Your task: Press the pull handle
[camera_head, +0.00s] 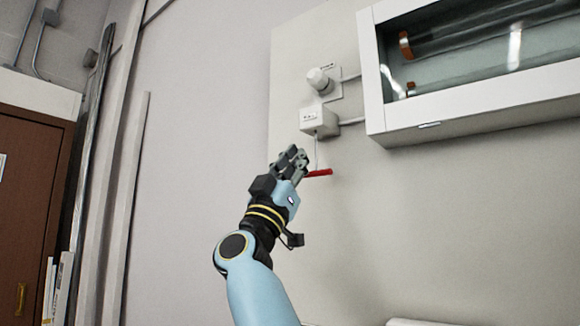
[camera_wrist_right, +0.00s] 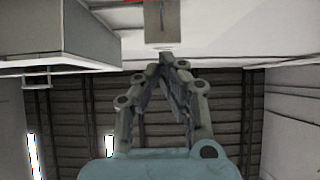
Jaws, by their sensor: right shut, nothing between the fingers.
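The red pull handle (camera_head: 318,173) hangs on a thin cord below a small white wall box (camera_head: 318,122) in the head view. My right gripper (camera_head: 293,153) is shut and empty. In the head view its fingers point up, just left of the handle and cord, and part of the handle's left end may be hidden behind it. Contact with the handle cannot be told. The wrist view shows the closed fingertips (camera_wrist_right: 168,58) below a grey box (camera_wrist_right: 162,22), with a red sliver at the top edge. My left gripper is not in view.
A round white fixture (camera_head: 319,79) sits above the box. A white-framed glass cabinet (camera_head: 480,60) projects from the wall at upper right. A brown door (camera_head: 30,190) and vertical pipes stand at left. The wall below the handle is clear.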

